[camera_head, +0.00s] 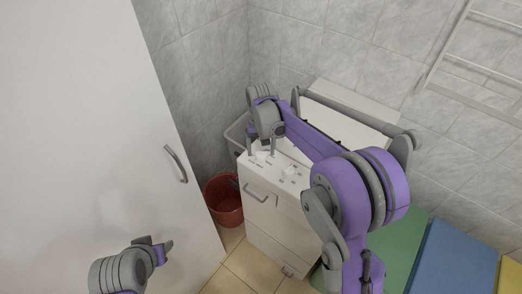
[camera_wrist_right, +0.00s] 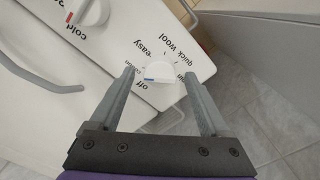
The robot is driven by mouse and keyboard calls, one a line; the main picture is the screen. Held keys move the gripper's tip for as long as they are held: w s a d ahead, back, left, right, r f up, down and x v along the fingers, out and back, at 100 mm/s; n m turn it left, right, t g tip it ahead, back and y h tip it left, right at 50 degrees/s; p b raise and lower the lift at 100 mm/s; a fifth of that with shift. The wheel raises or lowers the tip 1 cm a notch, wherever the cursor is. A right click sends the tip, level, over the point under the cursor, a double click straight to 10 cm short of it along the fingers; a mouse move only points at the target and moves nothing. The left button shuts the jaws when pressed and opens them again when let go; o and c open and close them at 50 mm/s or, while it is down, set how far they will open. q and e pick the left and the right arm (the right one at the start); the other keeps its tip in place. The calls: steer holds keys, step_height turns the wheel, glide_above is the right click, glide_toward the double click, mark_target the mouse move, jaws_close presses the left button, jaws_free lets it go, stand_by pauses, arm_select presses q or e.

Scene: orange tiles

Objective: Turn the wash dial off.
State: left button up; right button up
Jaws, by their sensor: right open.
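The wash dial (camera_wrist_right: 158,70) is a white knob with a blue mark on its lower-left edge. Printed words circle it, among them "easy", "quick", "wool" and "off"; "off" is close below the mark. My right gripper (camera_wrist_right: 158,76) is open, with one finger on each side of the dial; I cannot tell whether either touches it. In the head view my right gripper (camera_head: 262,146) reaches down over the white washer's top panel (camera_head: 272,176), at the left-hand knob (camera_head: 261,156). My left gripper (camera_head: 157,244) is low at the left, away from the washer, its opening unclear.
A second knob (camera_wrist_right: 96,13) with a red mark, near the word "cold", sits beside the wash dial. A red bucket (camera_head: 223,200) stands left of the washer. A large white door (camera_head: 90,130) with a grey handle (camera_head: 177,163) fills the left. Tiled walls close the back.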

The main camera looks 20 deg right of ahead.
steer(key=shift+f, duration=0.45)
steer(key=shift+c, duration=0.2)
jaws_close()
arm_select(q)
steer(key=shift+f, duration=0.1)
arm_select(e)
steer(key=n+b, duration=0.1)
steer(key=n, duration=0.3)
steer(key=shift+n, duration=0.3)
arm_select(q)
steer(key=f, duration=0.1)
steer(key=s+f+b, duration=0.1)
steer(key=f, duration=0.1)
steer(key=shift+s+f, duration=0.2)
arm_select(e)
steer(key=n, duration=0.5)
steer(key=shift+n, duration=0.3)
